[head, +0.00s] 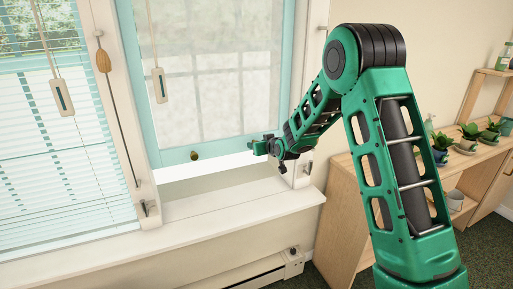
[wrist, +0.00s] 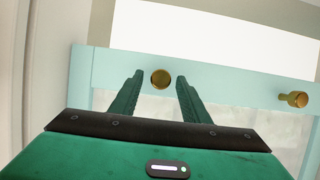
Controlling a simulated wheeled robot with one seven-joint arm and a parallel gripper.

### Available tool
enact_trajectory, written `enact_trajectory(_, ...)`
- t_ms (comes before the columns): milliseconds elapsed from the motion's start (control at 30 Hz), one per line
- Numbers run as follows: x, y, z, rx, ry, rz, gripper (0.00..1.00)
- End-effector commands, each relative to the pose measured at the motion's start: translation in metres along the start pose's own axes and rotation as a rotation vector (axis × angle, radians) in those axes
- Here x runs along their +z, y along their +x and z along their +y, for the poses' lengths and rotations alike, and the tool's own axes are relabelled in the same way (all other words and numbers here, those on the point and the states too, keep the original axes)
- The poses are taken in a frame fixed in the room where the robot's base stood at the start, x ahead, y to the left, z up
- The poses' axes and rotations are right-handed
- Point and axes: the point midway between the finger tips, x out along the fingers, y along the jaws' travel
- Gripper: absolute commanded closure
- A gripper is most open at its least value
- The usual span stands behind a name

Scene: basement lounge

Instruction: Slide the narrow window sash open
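The narrow window sash (head: 225,148) has a pale blue frame and frosted-looking glass. A bright gap shows between its bottom rail and the sill. One brass knob (head: 194,155) shows on the rail in the head view and also at the right of the wrist view (wrist: 293,99). My gripper (head: 264,146) is at the right end of the rail. In the wrist view my gripper (wrist: 158,82) is open, its fingers on either side of a second brass knob (wrist: 161,78); contact cannot be told. That knob is hidden in the head view.
A wider window with blinds (head: 60,155) is at the left. Cords with pulls (head: 159,85) hang before the glass. The white sill (head: 235,205) is bare below the sash. A wooden shelf unit (head: 350,195) with potted plants stands at the right. A baseboard heater (head: 270,272) is below.

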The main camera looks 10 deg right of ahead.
Motion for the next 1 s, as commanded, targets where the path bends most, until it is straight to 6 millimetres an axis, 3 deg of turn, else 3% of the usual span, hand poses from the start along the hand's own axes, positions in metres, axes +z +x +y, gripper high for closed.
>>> enact_trajectory(267, -0.001, -0.007, 0.0, 0.0, 0.0, 0.001, 0.58)
enact_trajectory(700, 0.0, -0.082, 0.0, 0.0, 0.0, 0.0, 0.58)
enact_trajectory(1000, 0.001, -0.106, 0.0, 0.0, 0.001, -0.001, 0.58)
